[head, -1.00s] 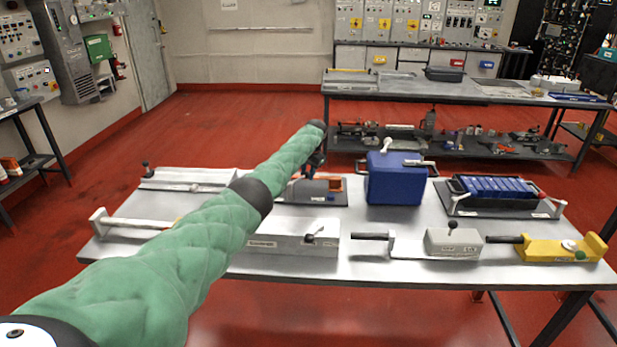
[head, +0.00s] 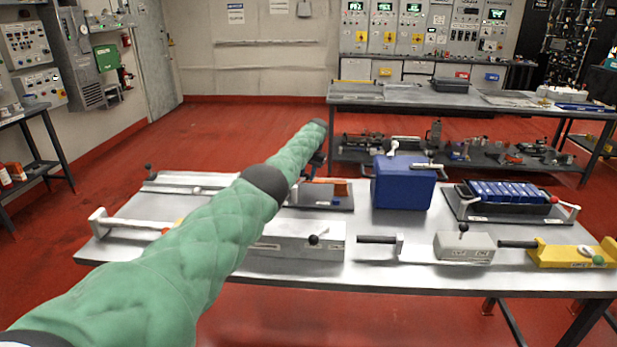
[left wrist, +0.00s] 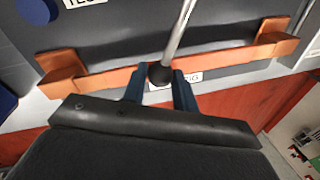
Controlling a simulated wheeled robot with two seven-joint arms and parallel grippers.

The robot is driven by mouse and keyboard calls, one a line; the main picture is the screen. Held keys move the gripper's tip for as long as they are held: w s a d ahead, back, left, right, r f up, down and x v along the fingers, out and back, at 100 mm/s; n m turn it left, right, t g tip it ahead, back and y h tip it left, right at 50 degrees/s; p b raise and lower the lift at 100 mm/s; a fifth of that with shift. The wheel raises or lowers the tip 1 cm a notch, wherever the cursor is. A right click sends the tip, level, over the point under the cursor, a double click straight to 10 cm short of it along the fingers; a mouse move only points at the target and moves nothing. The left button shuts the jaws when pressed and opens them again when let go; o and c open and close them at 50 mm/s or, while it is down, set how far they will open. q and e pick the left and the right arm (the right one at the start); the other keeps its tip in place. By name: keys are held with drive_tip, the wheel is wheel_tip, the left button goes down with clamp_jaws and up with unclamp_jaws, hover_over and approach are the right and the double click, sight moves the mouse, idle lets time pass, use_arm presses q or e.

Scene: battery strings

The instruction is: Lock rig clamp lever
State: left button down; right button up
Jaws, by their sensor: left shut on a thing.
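The rig is a dark plate with an orange-brown bracket (left wrist: 110,80), seen close up in the left wrist view. It also shows in the head view as a dark base with orange parts (head: 322,195), partly hidden by my left arm. The clamp lever is a pale metal rod (left wrist: 180,30) ending in a black ball knob (left wrist: 159,74). My left gripper (left wrist: 160,90) is shut on this knob, its dark blue fingers on either side. In the head view the left gripper (head: 318,160) is small and dark above the rig. My right gripper is in neither view.
A blue box (head: 403,183) stands right of the rig, with a tray of blue cells (head: 500,190) beyond. Grey fixtures (head: 464,246) and a yellow fixture (head: 570,254) line the table's front edge. A second bench (head: 400,98) stands behind.

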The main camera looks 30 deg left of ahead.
use_arm(q)
drive_tip(key=shift+a+r, duration=0.2)
idle(0.3)
drive_tip(key=c, duration=1.2)
unclamp_jaws()
drive_tip(key=shift+a, duration=0.1)
drive_tip(key=shift+c, duration=0.2)
drive_tip(key=shift+o, duration=0.7)
drive_tip(key=shift+a+f, duration=0.1)
drive_tip(key=shift+f, duration=0.05)
drive_tip(key=shift+d+r, duration=0.2)
drive_tip(key=shift+r, duration=0.1)
drive_tip(key=r, duration=0.4)
drive_tip(key=d+r, duration=0.1)
drive_tip(key=r, duration=0.1)
drive_tip(key=shift+d+r+b, duration=0.1)
drive_tip(key=shift+r+b, duration=0.25)
drive_tip(key=shift+r, duration=0.15)
